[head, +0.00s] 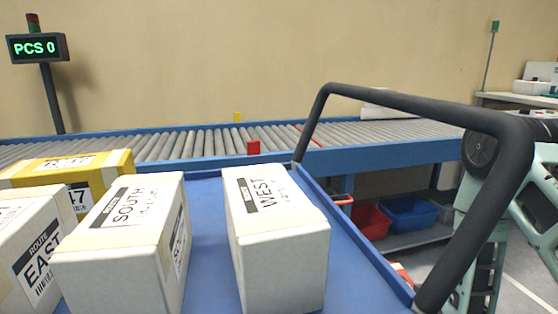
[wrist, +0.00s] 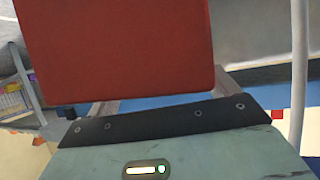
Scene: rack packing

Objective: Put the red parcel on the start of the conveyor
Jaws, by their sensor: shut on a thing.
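The red parcel (wrist: 115,45) fills the upper middle of the wrist view. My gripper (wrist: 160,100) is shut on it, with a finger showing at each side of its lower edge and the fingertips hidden. I cannot make out the parcel or my gripper in the head view; part of my arm shows at the right. The roller conveyor (head: 190,144) with blue side rails runs across the back of the head view. I cannot tell from these frames how far the parcel is from the rollers.
A blue cart (head: 345,270) with a black handle (head: 400,95) holds white boxes marked WEST (head: 283,255), SOUTH (head: 110,270) and EAST (head: 22,265), and a yellow parcel (head: 115,165). Red (head: 371,220) and blue (head: 408,212) bins sit below the conveyor. The visible rollers are clear near the middle.

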